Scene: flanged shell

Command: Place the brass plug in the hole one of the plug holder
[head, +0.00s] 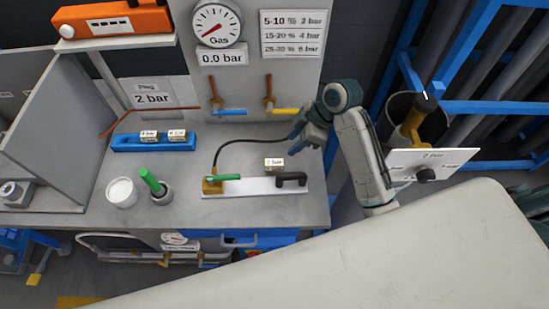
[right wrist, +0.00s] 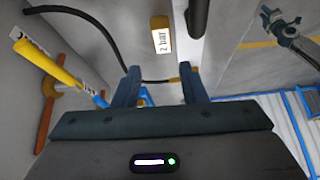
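The brass plug (head: 274,167) with a white "2 bar" label is on the grey bench, just behind the white plate with the black handle. The right wrist view shows it (right wrist: 160,38) ahead of the fingertips, apart from them. My right gripper (head: 297,138) is behind and right of the plug, open and empty; its two fingers (right wrist: 160,72) are spread. The blue plug holder (head: 123,143) stands at the back left of the bench, with two labelled brass plugs in it. Their small labels are hard to read.
A white plate (head: 237,191) carries a green-handled valve (head: 215,184) with a black hose and a black handle (head: 291,178). A green-handled tool in a cup (head: 160,193) and a white pot (head: 122,192) stand front left. Blue and yellow valves (head: 282,111) project behind.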

